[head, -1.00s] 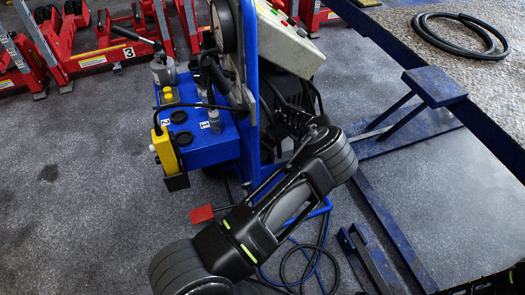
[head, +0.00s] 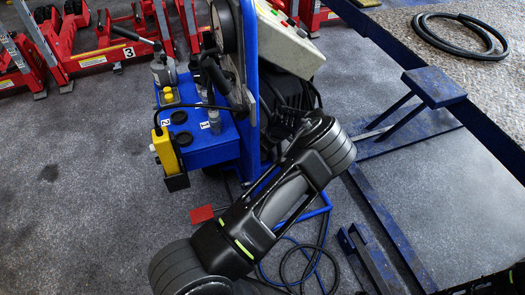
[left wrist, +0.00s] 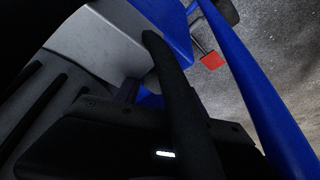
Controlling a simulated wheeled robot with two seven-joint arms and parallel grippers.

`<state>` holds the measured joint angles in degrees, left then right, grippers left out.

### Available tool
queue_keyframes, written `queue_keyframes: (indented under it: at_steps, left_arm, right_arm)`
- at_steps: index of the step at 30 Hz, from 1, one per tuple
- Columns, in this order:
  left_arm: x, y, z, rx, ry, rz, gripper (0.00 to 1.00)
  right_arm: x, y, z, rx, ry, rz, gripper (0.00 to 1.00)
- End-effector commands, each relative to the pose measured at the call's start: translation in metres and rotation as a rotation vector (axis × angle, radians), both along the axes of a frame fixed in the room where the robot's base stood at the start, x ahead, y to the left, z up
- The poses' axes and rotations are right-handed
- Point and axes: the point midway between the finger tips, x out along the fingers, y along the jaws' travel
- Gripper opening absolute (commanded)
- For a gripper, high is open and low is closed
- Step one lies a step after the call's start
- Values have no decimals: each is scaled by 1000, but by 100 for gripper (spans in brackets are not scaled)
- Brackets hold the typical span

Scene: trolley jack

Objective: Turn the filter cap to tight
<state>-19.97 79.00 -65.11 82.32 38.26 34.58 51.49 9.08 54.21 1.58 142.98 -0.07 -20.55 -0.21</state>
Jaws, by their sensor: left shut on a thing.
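In the head view my left arm (head: 270,205) comes up from the bottom and bends behind the blue trolley (head: 250,60); its gripper is hidden there. In the left wrist view my left gripper (left wrist: 155,50) shows as a dark finger against a grey surface, close to dark ribs at the left. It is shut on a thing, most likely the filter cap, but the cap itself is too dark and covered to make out. My right gripper is not in view.
The trolley carries a blue tank (head: 210,150) with black caps and a yellow pendant (head: 166,152). A red pedal (head: 202,214) and looped hoses lie on the floor. Red jacks stand at the back left. A blue-framed bench (head: 410,30) is at the right.

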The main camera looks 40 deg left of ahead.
Motion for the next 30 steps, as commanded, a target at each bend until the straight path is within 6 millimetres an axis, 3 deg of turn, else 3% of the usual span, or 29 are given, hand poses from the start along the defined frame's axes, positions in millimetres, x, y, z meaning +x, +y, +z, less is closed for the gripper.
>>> queue_keyframes:
  at_steps: [2, 3, 11, 22, 30]
  left_arm:
    - [0, 1, 0, 2, 2, -3, 7]
    - [0, 1, 0, 2, 2, -3, 48]
    - [0, 0, 0, 2, 1, -2, 69]
    - [1, -2, 7, 1, -1, -1, 69]
    - [0, -18, 44, 1, -2, -2, 69]
  right_arm:
    - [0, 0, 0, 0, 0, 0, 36]
    - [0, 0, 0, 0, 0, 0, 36]
    - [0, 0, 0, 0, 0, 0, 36]
    - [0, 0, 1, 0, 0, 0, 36]
    - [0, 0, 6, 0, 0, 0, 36]
